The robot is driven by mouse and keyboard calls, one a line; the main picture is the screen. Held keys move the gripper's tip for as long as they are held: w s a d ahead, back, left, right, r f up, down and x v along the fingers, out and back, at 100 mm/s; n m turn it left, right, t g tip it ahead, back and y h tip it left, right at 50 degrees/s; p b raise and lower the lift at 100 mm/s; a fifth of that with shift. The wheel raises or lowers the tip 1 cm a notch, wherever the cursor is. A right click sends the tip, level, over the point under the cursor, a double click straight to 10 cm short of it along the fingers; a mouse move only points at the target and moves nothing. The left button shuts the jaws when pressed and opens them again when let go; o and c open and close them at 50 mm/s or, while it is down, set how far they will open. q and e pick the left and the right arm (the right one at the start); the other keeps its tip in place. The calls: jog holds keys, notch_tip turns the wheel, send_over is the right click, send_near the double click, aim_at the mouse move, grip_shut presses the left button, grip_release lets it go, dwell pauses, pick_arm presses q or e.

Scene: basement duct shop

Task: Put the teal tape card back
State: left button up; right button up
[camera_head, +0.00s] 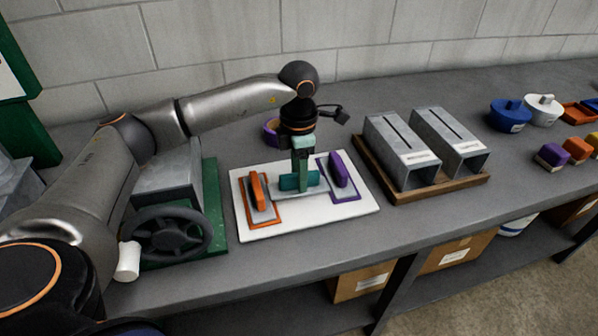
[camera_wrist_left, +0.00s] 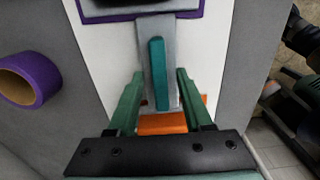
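The teal tape card, a grey plate with an upright teal handle (camera_head: 288,182), is at the middle of the white board (camera_head: 285,224), between the orange-handled card (camera_head: 258,190) and the purple-handled card (camera_head: 339,169). In the left wrist view its teal handle (camera_wrist_left: 159,75) stands between the two green fingers, with a gap on each side. My left gripper (camera_head: 300,186) is over the card, pointing down and open; it also shows in the left wrist view (camera_wrist_left: 157,95). The fingers partly hide the card in the head view. My right gripper is not in view.
A purple tape roll (camera_head: 271,132) lies behind the board. Two slotted metal ducts (camera_head: 401,150) stand on a wooden tray (camera_head: 436,190) to the right. A black handwheel (camera_head: 166,234) on a green base is at left. Blue and white lidded pots stand at far right.

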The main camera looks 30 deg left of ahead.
pick_arm(q)
jog(key=shift+r, duration=0.1)
notch_tip(320, 180, up, 12)
dwell(0.6)
